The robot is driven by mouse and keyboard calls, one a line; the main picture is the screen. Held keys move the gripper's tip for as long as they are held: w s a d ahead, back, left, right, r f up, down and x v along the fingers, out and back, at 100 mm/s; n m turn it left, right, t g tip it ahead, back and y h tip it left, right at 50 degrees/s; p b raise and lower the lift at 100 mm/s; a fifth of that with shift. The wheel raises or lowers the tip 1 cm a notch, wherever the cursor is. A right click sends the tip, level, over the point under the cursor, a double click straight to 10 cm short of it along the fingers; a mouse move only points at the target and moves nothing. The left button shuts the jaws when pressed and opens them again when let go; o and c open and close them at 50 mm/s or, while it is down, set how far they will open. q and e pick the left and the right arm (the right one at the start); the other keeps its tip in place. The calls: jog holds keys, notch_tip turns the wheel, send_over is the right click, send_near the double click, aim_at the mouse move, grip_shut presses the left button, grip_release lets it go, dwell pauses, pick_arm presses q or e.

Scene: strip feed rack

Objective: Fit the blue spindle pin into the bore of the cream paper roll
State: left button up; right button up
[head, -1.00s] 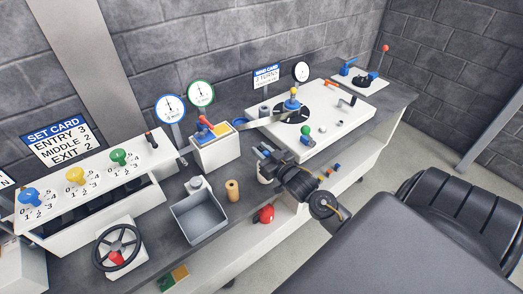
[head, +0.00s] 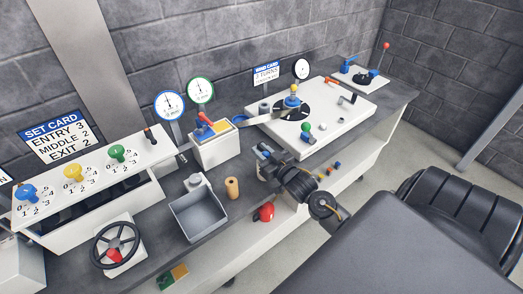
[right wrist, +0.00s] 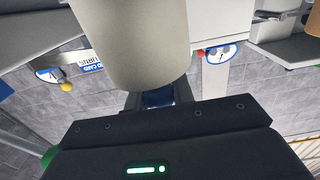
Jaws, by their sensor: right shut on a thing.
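My right gripper (head: 264,150) is over the bench's front edge in the head view. It is shut on a dark blue piece, the blue spindle pin (right wrist: 158,97), which shows between its fingers in the right wrist view. The cream paper roll (right wrist: 140,40) fills the top middle of that view, its near side covering part of the fingers. In the head view the roll (head: 262,174) is mostly hidden under the gripper. Its bore is not visible, so I cannot tell whether the pin is inside it. My left gripper is out of view.
A grey open bin (head: 200,216) and a tan cylinder (head: 232,188) stand left of the gripper. A white board (head: 345,122) with a black disc lies behind it to the right. A red-knobbed part (head: 264,212) is below the bench edge.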

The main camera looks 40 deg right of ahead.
jog(key=shift+f, duration=0.15)
jog(key=o, duration=1)
jog(key=shift+o, duration=0.2)
jog(key=shift+s, duration=0.1)
jog(key=s+b, duration=0.2)
jog(key=s, duration=0.8)
jog(key=shift+s+a, duration=0.15)
jog(key=shift+s, duration=0.2)
